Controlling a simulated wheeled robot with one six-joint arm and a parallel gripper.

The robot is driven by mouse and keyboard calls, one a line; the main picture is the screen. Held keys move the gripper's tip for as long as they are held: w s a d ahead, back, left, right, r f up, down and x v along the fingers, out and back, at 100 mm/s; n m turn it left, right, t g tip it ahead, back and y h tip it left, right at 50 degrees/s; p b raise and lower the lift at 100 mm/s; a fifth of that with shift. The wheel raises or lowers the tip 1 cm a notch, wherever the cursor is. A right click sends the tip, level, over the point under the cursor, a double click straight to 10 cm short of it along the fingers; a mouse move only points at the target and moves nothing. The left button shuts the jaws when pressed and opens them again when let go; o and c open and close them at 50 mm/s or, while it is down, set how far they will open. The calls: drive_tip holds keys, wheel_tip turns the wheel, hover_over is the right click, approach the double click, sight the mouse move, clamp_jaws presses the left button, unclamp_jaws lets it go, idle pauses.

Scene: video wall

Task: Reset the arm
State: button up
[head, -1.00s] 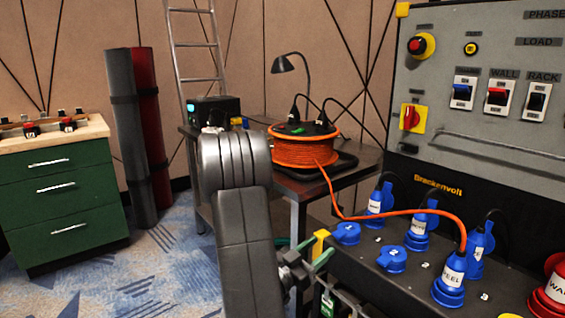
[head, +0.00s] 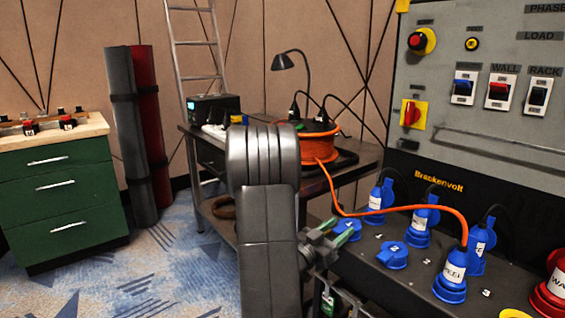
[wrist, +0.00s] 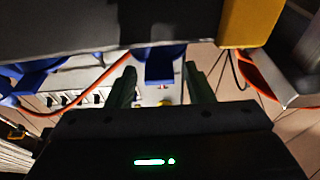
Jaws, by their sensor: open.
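My gripper (head: 347,234) shows in the head view at the end of my dark grey arm, beside the left end of the power panel's socket shelf. Its green-tipped fingers are apart with nothing between them. In the wrist view the two green fingers (wrist: 158,88) stand apart as well, with a blue socket part beyond them. My arm rises in the middle of the head view and hides part of the table and the cable reel.
The grey power panel (head: 470,115) with blue plugs (head: 453,272) and an orange cable (head: 400,209) stands at right. An orange cable reel (head: 318,146) sits on a dark table (head: 350,171). A green drawer cabinet (head: 60,205) is at left, with open carpet (head: 150,268) between.

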drive_tip(key=shift+x, duration=1.05)
drive_tip(key=r+p, duration=0.2)
drive_tip(key=p, duration=0.1)
drive_tip(key=shift+w+d+r, duration=0.15)
drive_tip(key=shift+d+r, duration=0.1)
drive_tip(key=shift+r, duration=0.15)
drive_tip(key=shift+w+d+r+y+p, duration=0.15)
drive_tip(key=shift+r+y+p, duration=0.15)
drive_tip(key=shift+p, duration=0.6)
drive_tip(key=p, duration=0.2)
drive_tip(key=r+g+y+p, duration=0.1)
drive_tip(key=p, duration=0.1)
drive_tip(key=shift+w+d+g, duration=0.2)
drive_tip(key=shift+d+g, duration=0.1)
drive_tip(key=shift+s+a+f+y+p, duration=0.1)
drive_tip(key=shift+a+f+y+p, duration=0.05)
drive_tip(key=shift+a+y+p, duration=0.15)
drive_tip(key=p+v, duration=0.1)
drive_tip(key=v, duration=1.1)
